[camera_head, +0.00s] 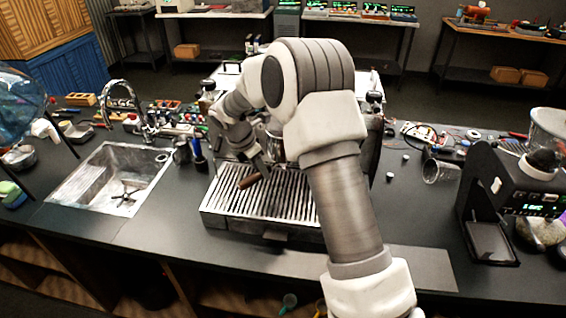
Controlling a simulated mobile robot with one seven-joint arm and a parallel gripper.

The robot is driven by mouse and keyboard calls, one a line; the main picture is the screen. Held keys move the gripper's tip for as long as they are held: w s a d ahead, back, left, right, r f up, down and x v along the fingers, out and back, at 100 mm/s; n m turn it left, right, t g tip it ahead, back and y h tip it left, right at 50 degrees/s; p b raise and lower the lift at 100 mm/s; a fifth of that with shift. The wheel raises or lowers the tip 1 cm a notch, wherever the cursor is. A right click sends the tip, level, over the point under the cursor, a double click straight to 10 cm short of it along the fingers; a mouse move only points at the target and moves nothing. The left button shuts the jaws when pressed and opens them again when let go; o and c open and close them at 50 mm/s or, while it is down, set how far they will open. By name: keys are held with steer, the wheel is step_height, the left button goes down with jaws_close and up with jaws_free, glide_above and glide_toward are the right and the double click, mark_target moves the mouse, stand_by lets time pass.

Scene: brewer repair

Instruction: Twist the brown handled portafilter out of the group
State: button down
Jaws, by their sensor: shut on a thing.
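The portafilter's brown handle (249,181) points out toward the front left, above the slatted drip tray (262,206) of the espresso machine. My arm reaches over the machine from the front right, and its wrist bends down on the left side. My gripper (257,165) is shut on the portafilter near the inner end of its brown handle. The fingers are small and dark here, so their exact hold is hard to see. The portafilter's head and the group are hidden behind my arm and wrist, so I cannot tell how they sit together.
A metal sink (112,178) with a tap lies to the left. A black grinder (500,195) stands at the right. A metal cup (440,168) and small parts lie between the machine and grinder. The dark counter in front of the sink is clear.

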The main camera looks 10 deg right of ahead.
steer(key=shift+f, duration=0.35)
stand_by(0.4)
stand_by(1.4)
steer(key=s+a, duration=0.5)
steer(key=a, duration=0.6)
steer(key=shift+s+a, duration=0.3)
steer(key=shift+a, duration=0.1)
stand_by(0.4)
steer(key=shift+d, duration=0.1)
